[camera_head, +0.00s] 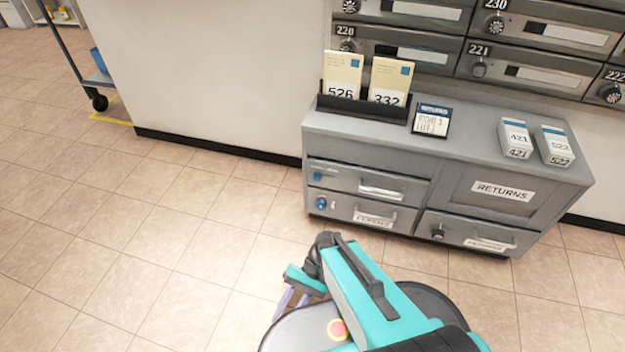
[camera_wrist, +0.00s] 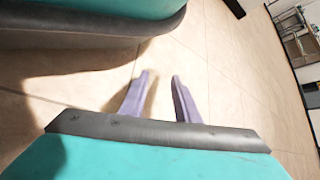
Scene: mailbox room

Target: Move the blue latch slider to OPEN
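A small blue latch slider (camera_head: 318,177) shows on the upper left drawer (camera_head: 365,180) of the grey cabinet, at its left end. The lettering beside it is too small to read. A second blue piece (camera_head: 323,203) sits on the lower left drawer. My gripper (camera_head: 290,301) is low in front of the cabinet and to its left, apart from it, partly hidden by my arm. In the wrist view my gripper (camera_wrist: 161,80) points at the floor, its two purple fingers apart with nothing between them.
Grey mailboxes (camera_head: 480,50) hang above. A cart (camera_head: 75,50) stands far left. The tiled floor (camera_head: 190,235) left of the cabinet is clear.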

